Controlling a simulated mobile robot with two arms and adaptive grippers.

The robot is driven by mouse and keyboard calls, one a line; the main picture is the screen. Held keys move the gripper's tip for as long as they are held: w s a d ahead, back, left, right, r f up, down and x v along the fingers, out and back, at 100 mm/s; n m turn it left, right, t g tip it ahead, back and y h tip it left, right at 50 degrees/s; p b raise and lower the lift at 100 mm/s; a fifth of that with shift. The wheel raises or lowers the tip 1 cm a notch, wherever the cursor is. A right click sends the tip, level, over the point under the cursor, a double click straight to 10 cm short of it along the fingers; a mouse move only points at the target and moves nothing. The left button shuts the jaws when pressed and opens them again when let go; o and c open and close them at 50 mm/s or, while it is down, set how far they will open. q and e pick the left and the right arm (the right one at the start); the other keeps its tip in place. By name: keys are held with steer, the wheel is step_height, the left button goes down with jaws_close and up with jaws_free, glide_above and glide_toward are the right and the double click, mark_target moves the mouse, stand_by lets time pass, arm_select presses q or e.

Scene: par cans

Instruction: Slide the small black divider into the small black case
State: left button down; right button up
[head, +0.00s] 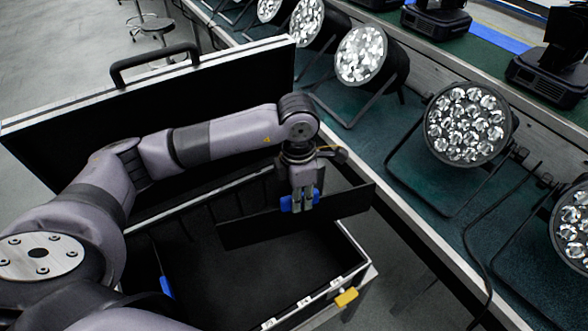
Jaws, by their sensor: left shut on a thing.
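The small black case (355,262) stands open, with its lid (240,82) raised behind it and a carry handle on the lid's top edge. The small black divider (345,203) is a thin dark panel above the case opening, slanting a little up toward the right, its right end reaching past the case's right side. My left gripper (300,203), with blue on its fingers, is shut on the divider near its middle. I cannot tell whether the divider's lower edge touches the case. My right gripper is not in view.
Several par cans (466,124) stand on the green-topped bench to the right. Moving-head lights (437,18) stand on a farther surface. A yellow latch (346,298) sits at the case's front right corner. A stool (157,28) is on the floor behind.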

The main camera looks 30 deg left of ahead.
arm_select(q)
steer(key=w+a+n+p, duration=0.2)
steer(key=n+p, duration=0.1)
steer(key=n, duration=0.7)
steer(key=w+a+n+p, duration=0.2)
steer(key=n+p, duration=0.1)
steer(key=n, duration=0.8)
step_height(320, 180, down, 16)
steer(key=b, duration=1.1)
steer(key=shift+b, duration=0.3)
steer(key=shift+w+d, duration=0.1)
steer(key=c, duration=1.5)
jaws_free()
steer(key=shift+r, duration=0.1)
step_height(320, 180, up, 12)
steer(key=shift+f, duration=0.1)
